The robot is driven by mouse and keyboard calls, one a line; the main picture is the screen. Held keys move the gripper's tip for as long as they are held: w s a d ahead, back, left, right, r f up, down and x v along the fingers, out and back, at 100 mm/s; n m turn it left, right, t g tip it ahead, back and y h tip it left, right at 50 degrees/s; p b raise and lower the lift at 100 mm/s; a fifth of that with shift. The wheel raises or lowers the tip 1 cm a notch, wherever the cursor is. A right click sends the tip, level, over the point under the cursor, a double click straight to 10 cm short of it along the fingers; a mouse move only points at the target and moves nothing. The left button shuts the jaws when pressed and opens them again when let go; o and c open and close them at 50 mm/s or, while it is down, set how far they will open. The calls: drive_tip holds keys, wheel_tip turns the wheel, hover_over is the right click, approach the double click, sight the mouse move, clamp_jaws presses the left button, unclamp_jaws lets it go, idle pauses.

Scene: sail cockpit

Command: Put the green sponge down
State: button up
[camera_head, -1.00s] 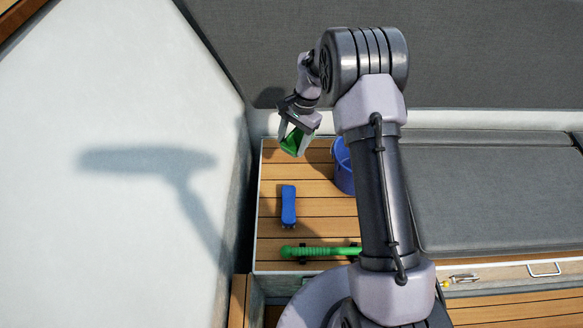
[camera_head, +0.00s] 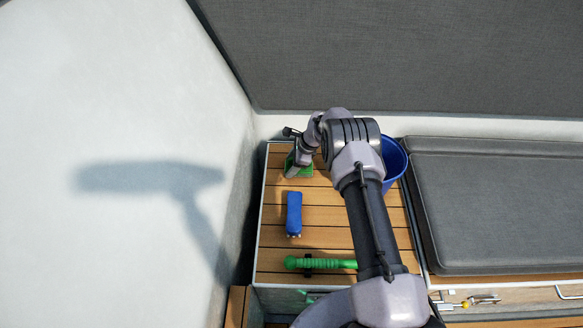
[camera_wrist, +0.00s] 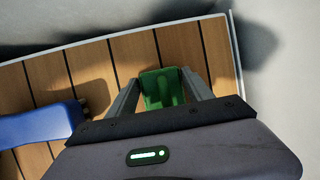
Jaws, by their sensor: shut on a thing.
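The green sponge (camera_head: 305,171) is between the fingers of my gripper (camera_head: 297,162), near the far left corner of the slatted wooden bench top (camera_head: 320,229). In the wrist view the sponge (camera_wrist: 162,88) shows between the two grey fingers of my gripper (camera_wrist: 160,93), with wood slats behind it. My gripper is shut on the sponge. The sponge is low over the slats; I cannot tell whether it touches them. Part of it is hidden by my gripper in the head view.
A blue block-like item (camera_head: 294,212) lies nearer on the bench, and a green-handled tool (camera_head: 318,263) lies at its near edge. A blue bucket (camera_head: 394,160) stands behind my arm. A grey cushion (camera_head: 500,200) is at right, a pale wall (camera_head: 120,100) at left.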

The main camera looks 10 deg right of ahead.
drive_tip(key=shift+r, duration=0.1)
drive_tip(key=o, duration=1.4)
drive_tip(key=s+d+r+n+p, duration=0.1)
drive_tip(key=s+d+r+p, duration=0.15)
drive_tip(key=r, duration=0.95)
drive_tip(key=s+d+r+n+p, duration=0.1)
drive_tip(key=r+n+p, duration=0.15)
drive_tip(key=r, duration=0.95)
drive_tip(key=s+a+r+n+t+h, duration=0.1)
drive_tip(key=s+a+r+n, duration=0.1)
drive_tip(key=s+r, duration=0.45)
drive_tip(key=s+a+r+n, duration=0.1)
drive_tip(key=s+r+n, duration=0.15)
drive_tip(key=r, duration=0.75)
drive_tip(key=s+a+r+n+t, duration=0.1)
drive_tip(key=s+r+n, duration=0.1)
drive_tip(key=s+r, duration=0.35)
drive_tip(key=s+a+r+n, duration=0.1)
drive_tip(key=s+r, duration=0.2)
drive_tip(key=s, duration=0.5)
drive_tip(key=s+n+t+h, duration=0.1)
drive_tip(key=s+n, duration=0.3)
drive_tip(key=s, duration=1.1)
drive_tip(key=shift+s+d+f+n, duration=0.15)
drive_tip(key=shift+s+f+n, duration=0.15)
drive_tip(key=shift+f, duration=0.15)
